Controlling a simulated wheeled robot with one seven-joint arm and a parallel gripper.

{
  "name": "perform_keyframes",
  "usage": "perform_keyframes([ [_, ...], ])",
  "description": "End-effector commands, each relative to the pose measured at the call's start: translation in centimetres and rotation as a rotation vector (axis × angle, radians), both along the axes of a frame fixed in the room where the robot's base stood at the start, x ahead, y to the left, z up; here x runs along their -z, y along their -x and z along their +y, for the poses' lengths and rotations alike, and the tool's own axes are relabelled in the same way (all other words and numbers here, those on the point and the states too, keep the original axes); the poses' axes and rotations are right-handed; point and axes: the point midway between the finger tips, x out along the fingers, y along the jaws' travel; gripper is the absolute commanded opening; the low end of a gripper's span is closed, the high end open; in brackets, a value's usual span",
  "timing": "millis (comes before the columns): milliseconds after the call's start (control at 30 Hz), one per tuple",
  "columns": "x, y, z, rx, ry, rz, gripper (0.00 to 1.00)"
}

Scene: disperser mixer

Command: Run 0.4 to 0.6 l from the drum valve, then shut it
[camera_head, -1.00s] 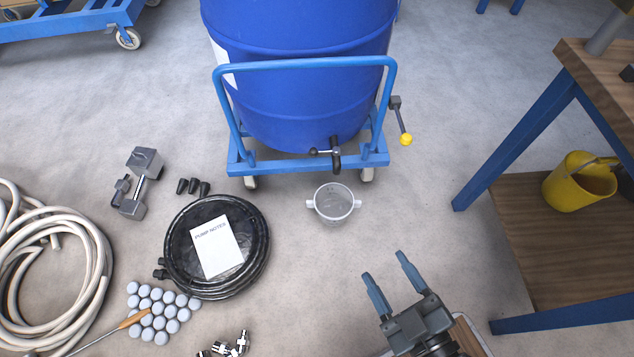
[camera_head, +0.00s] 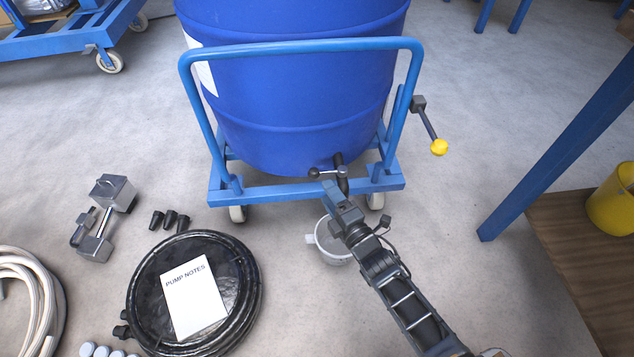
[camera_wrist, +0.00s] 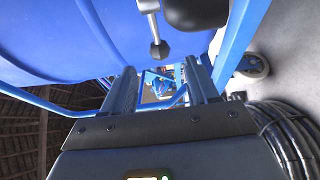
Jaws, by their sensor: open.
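A blue drum (camera_head: 295,90) lies on a blue wheeled cradle (camera_head: 290,192). Its valve (camera_head: 341,174) is at the lower front, with a lever handle (camera_head: 322,172) pointing left and ending in a ball. The wrist view shows the lever (camera_wrist: 155,32) and the dark valve body (camera_wrist: 195,12) just above and beyond my fingers. My gripper (camera_head: 335,192) is open and empty, just in front of and below the valve; in the wrist view its two fingers (camera_wrist: 163,88) stand apart. A clear measuring jug (camera_head: 330,244) stands on the floor under the valve, partly hidden by my gripper. Its contents are hidden.
A crank with a yellow knob (camera_head: 439,147) sticks out right of the cradle. A black hose coil (camera_head: 150,290) with a "PUMP NOTES" sheet (camera_head: 192,300) lies left of the jug. A workbench with a blue leg (camera_head: 560,150) stands at right. Floor between jug and bench is clear.

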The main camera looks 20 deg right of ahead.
Motion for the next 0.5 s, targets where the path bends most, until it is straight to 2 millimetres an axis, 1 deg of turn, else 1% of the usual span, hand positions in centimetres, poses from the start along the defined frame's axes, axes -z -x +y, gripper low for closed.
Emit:
perform_keyframes([
  [300, 0.2, -4.8, 0.5, -0.003, -0.001, -0.002, 0.59],
  [400, 0.2, -5.9, 0.6, -0.002, -0.002, -0.002, 0.59],
  [500, 0.1, -6.6, 0.7, -0.002, -0.002, -0.001, 0.59],
])
